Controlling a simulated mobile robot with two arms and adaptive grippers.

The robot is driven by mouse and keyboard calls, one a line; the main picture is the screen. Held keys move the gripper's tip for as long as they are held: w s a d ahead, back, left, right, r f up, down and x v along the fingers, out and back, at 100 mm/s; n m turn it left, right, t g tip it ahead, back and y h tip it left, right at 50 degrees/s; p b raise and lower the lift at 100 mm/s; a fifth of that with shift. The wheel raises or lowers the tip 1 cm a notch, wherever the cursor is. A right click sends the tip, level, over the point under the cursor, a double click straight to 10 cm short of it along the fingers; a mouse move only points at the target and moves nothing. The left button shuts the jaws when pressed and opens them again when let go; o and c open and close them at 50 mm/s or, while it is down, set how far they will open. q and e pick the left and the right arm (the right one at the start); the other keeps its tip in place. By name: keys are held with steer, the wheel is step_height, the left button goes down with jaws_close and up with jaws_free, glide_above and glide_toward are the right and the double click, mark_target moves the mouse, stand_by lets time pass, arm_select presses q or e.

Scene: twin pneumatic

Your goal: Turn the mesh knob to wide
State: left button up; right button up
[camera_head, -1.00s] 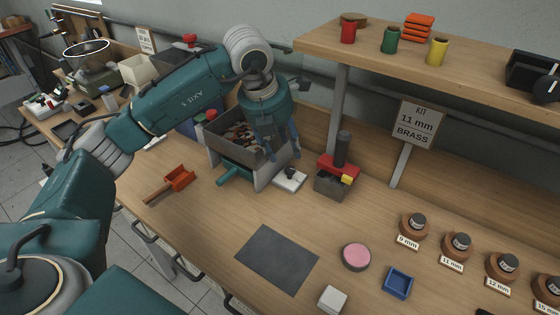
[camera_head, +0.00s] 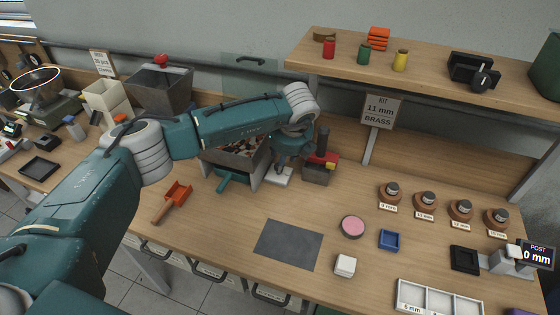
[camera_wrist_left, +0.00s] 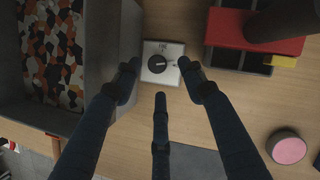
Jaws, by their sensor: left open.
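The mesh knob (camera_wrist_left: 157,64) is a small black dial with a light mark pointing right in the left wrist view. In the head view the plate (camera_head: 279,178) shows below my left gripper, whose fingers hide the knob. My left gripper (camera_wrist_left: 157,79) is open and empty, with its three fingers spread around the knob's position in the picture. I cannot tell whether they touch it. My right gripper is out of view.
A dark block with a red top and black post (camera_head: 318,172) stands close right of the plate. A teal handle (camera_head: 224,183) and an orange scoop (camera_head: 178,192) lie left. A dark mat (camera_head: 288,245) lies in front. The shelf (camera_head: 420,76) overhangs the back right.

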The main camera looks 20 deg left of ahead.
arm_select(q)
steer(key=x, duration=0.2)
steer(key=shift+a+f+p, duration=0.2)
steer(key=shift+a+p, duration=0.1)
steer(key=shift+x, duration=0.8)
steer(key=shift+d+f, duration=0.1)
steer(key=shift+f, duration=0.1)
steer(key=shift+c, duration=0.2)
steer(key=c, duration=0.9)
jaws_close()
steer(key=m+b, duration=0.2)
steer(key=shift+f+h+b, duration=0.25)
steer(key=shift+h+b, duration=0.1)
steer(key=shift+h, duration=0.05)
steer(key=shift+r+m+t, duration=0.1)
steer(key=shift+m+t, duration=0.2)
steer(key=shift+s+r, duration=0.1)
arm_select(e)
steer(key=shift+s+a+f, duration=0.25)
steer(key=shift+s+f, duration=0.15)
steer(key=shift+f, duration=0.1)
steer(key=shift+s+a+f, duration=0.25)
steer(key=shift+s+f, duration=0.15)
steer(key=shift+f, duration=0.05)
